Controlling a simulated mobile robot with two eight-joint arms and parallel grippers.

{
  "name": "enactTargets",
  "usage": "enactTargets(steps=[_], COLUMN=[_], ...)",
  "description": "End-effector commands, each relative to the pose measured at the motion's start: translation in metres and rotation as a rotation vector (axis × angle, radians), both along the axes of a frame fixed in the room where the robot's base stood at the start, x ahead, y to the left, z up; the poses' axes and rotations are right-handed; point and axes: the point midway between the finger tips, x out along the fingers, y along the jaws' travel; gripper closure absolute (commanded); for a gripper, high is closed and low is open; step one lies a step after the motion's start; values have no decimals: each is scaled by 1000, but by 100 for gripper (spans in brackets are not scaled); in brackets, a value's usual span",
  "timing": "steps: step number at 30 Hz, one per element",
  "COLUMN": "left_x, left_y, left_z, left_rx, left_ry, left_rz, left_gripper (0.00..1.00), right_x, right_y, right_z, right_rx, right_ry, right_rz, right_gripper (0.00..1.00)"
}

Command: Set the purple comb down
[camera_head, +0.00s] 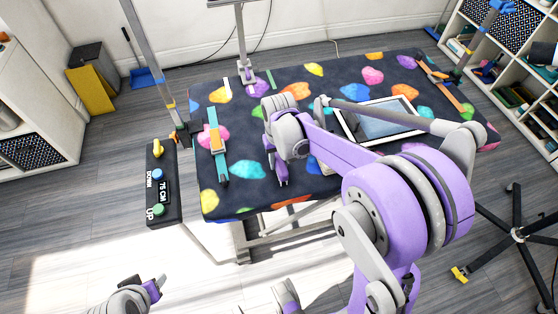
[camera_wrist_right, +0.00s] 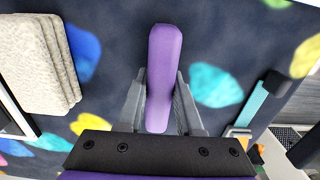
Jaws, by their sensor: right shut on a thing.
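The purple comb (camera_wrist_right: 163,75) shows in the right wrist view as a smooth purple bar. It stands between the two grey fingers of my right gripper (camera_wrist_right: 158,103), which is shut on it. In the head view my right gripper (camera_head: 280,172) is over the left-middle part of the patterned grooming table (camera_head: 300,88). The comb is hard to tell from my purple parts there. I cannot tell whether it touches the tabletop. My left gripper (camera_head: 152,288) is at the bottom left, away from the table, and its jaws are unclear.
A teal and orange strap (camera_head: 218,148) lies left of my right gripper. A framed tablet-like panel (camera_head: 384,120) lies to the right, partly behind my arm. A beige stack (camera_wrist_right: 34,62) shows in the wrist view. Posts rise at the table's edges.

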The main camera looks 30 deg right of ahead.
Motion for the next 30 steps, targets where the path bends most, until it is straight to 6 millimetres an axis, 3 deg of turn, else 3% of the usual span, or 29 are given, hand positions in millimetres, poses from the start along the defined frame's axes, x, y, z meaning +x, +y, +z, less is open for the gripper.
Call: enactTargets(steps=[4,5,9,20,23,30], left_x=[0,0,0,0,0,1], left_y=[0,0,0,0,0,0], left_z=[-3,-3,-2,1,2,9], left_rx=[0,0,0,0,0,0], left_ry=[1,1,1,0,-1,-3], left_rz=[0,0,0,0,0,0], left_gripper=[50,50,50,50,50,50], right_x=[0,0,0,0,0,0], right_y=[0,0,0,0,0,0], right_z=[-4,-4,-3,1,12,63], right_rx=[0,0,0,0,0,0], right_ry=[0,0,0,0,0,0], right_rz=[0,0,0,0,0,-1], right_gripper=[100,62,37,35,35,35])
